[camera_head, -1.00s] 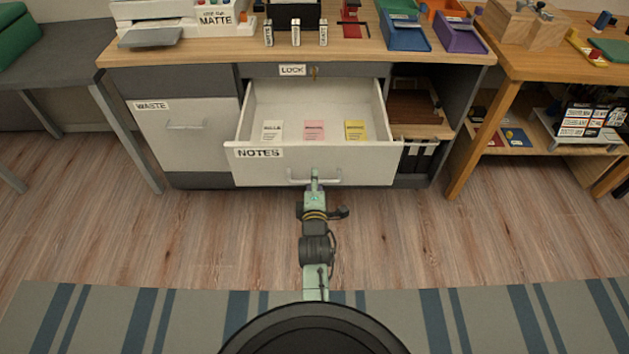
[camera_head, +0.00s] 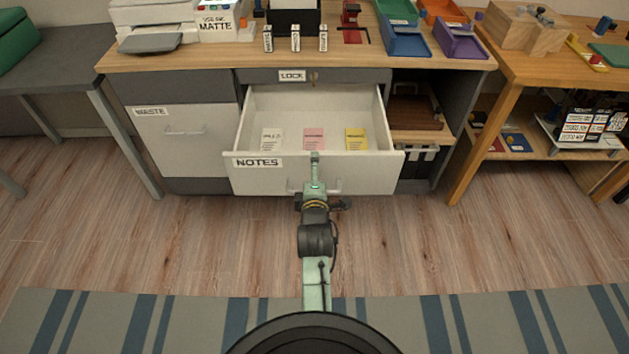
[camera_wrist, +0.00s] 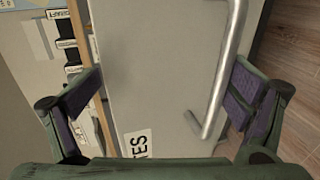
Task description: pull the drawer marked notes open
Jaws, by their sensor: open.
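The drawer marked NOTES (camera_head: 215,172) stands well open below the desk top. Its white front carries the label on the left and a bar handle (camera_head: 335,186), partly hidden behind my arm. My gripper (camera_head: 315,157) is at the drawer front, its tip near the front's upper edge in the head view. In the wrist view the open fingers (camera_wrist: 165,85) spread over the drawer front. The handle (camera_wrist: 219,85) shows between them, nearer the right finger, and nothing is gripped. I cannot tell whether a finger touches it.
White, pink (camera_head: 313,139) and yellow pads lie in the drawer. The shut WASTE drawer (camera_head: 180,150) is at left, open shelves (camera_head: 416,110) at right. A LOCK label (camera_head: 292,76) and key sit above. The floor (camera_head: 150,235) in front is clear up to the striped rug (camera_head: 110,320).

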